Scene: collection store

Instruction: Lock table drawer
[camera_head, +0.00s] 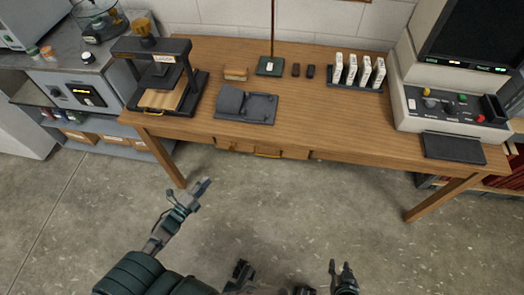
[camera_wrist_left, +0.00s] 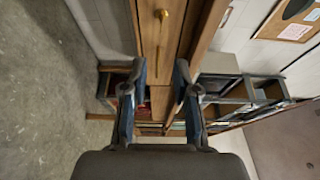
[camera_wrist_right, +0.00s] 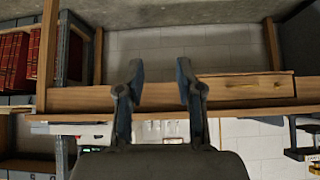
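The wooden table (camera_head: 300,112) stands ahead of me with a drawer (camera_head: 240,146) under its front edge. A brass handle (camera_head: 268,152) shows on the drawer front. The left wrist view shows a wooden front with a brass fitting (camera_wrist_left: 161,15) beyond the fingers. My left gripper (camera_head: 203,187) is open and empty, in front of and below the table's left part. My right gripper (camera_head: 343,268) is open and empty, low over the floor and apart from the table. The right wrist view shows the table's front rail and a drawer front (camera_wrist_right: 245,87). No lock or key can be made out.
On the table are a black press (camera_head: 155,75), a grey pad (camera_head: 246,105), a rack of white pieces (camera_head: 355,85) and a control console (camera_head: 445,100). A grey cabinet (camera_head: 80,85) stands at left. Table legs (camera_head: 440,198) flank clear floor.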

